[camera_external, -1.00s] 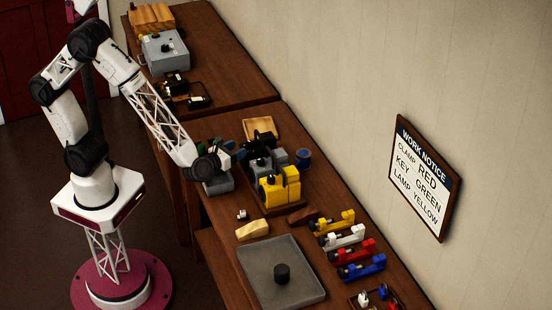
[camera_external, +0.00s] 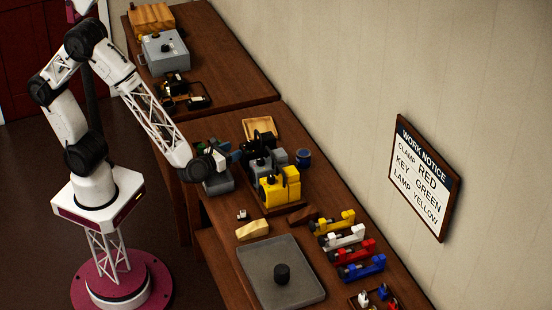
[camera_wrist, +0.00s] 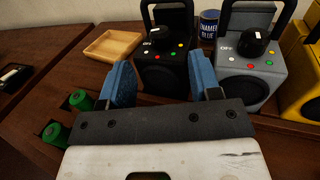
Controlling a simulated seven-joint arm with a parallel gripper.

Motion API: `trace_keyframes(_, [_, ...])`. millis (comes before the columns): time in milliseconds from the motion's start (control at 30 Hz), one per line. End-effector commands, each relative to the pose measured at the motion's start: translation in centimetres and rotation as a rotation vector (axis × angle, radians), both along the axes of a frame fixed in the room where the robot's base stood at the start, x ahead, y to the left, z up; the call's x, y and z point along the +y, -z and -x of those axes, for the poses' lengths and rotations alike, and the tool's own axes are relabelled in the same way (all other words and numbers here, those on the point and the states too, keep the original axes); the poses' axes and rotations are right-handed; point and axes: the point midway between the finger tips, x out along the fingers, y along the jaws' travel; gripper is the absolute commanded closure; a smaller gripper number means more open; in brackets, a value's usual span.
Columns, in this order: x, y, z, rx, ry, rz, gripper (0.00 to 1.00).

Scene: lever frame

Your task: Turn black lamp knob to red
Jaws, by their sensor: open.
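The black lamp (camera_wrist: 165,72) stands upright in the wrist view, with a handle on top. Its black knob (camera_wrist: 160,39) sits on the sloped top panel, near an OFF label and several small coloured dots. Which dot the knob points at is too small to tell. The lamp also shows in the external view (camera_external: 257,138), partly behind other lamps. My gripper (camera_wrist: 163,80) is open, its two blue fingers spread in front of the black lamp. Nothing is between the fingers, and they look apart from the knob.
A grey lamp (camera_wrist: 253,82) and a yellow lamp (camera_external: 281,190) stand close beside it. A wooden tray (camera_wrist: 110,46) lies left, green cylinders (camera_wrist: 80,100) nearer me. The wall notice (camera_external: 424,178) reads clamp red, key green, lamp yellow.

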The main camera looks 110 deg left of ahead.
Motion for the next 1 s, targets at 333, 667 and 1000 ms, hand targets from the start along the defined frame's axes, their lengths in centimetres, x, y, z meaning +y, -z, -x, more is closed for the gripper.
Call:
trace_keyframes(333, [1.6, -1.0, 0.4, -0.045, 0.141, 0.002, 0.42])
trace_keyframes(667, [2.7, -1.4, 1.1, -0.065, 0.301, 0.001, 0.42])
trace_keyframes(1000, [3.3, -1.1, 2.2, -0.046, 0.45, -0.002, 0.42])
